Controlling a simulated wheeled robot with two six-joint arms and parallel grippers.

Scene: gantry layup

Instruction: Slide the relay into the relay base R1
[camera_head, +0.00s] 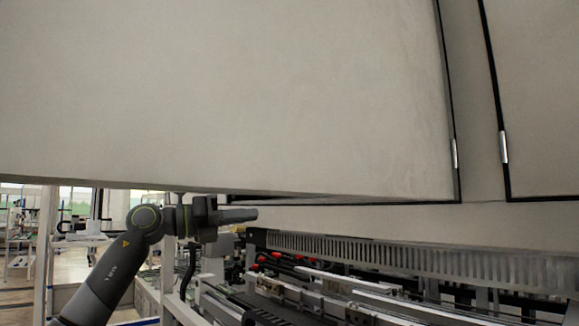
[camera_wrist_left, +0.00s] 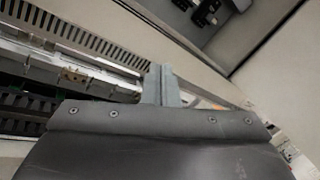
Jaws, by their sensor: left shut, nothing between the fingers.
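My left gripper (camera_head: 250,214) reaches in from the left in the head view, below the lower edge of a large grey panel. In the left wrist view its fingers (camera_wrist_left: 162,84) are together, with nothing seen between them. No relay can be made out in either view. Small dark components (camera_wrist_left: 205,12) show in a grey recess at the top of the left wrist view. I cannot tell whether the relay base R1 is among them. My right gripper is not in view.
The grey panel (camera_head: 230,95) fills most of the head view and hides what lies behind it. Hinged cabinet fronts (camera_head: 535,90) stand at the right. Below lie machine rails (camera_head: 310,300) and a slotted grey strip (camera_head: 400,257). Open floor shows at far left.

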